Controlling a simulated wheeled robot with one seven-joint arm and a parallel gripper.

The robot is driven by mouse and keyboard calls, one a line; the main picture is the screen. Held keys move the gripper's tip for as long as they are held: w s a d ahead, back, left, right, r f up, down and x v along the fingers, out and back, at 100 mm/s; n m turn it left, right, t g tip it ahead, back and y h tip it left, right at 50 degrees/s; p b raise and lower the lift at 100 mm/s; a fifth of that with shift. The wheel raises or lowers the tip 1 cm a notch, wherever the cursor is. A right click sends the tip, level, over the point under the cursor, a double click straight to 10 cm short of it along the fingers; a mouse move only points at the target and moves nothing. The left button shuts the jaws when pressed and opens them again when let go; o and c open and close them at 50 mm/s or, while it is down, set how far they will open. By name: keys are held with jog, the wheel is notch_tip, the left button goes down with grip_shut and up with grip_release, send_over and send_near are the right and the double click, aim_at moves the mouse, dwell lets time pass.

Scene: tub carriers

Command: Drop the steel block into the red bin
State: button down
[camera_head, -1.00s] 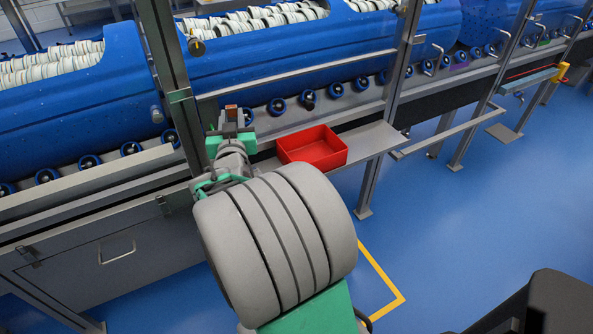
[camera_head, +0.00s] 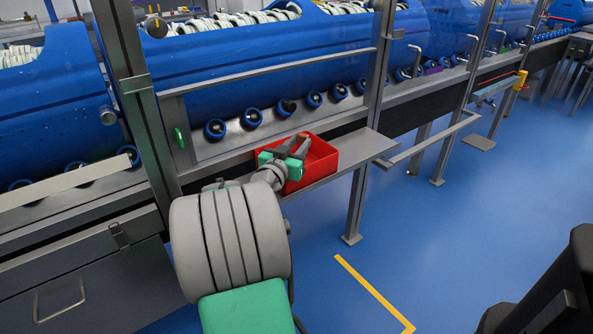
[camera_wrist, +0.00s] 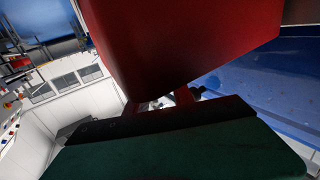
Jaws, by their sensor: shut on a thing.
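The red bin (camera_head: 322,158) stands on a grey metal ledge in the head view. My gripper (camera_head: 294,147) is at the bin's left part, its green body in front of the bin and its dark fingers over the opening. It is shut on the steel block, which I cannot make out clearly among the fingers. In the wrist view a large red surface (camera_wrist: 185,40), which looks like the bin up close, fills the upper middle above my gripper's dark green body. The bin's inside is mostly hidden by my gripper.
The grey ledge (camera_head: 372,145) has bare room right of the bin. A metal frame post (camera_head: 140,110) rises left of my arm, and another post (camera_head: 376,70) stands behind the ledge. Blue drums (camera_head: 250,60) on rollers lie behind. Blue floor is open at right.

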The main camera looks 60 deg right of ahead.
jog(key=shift+f, duration=0.65)
jog(key=c, duration=1)
grip_release()
jog(key=a, duration=0.7)
jog(key=shift+s+a, duration=0.3)
jog(key=shift+a, duration=0.1)
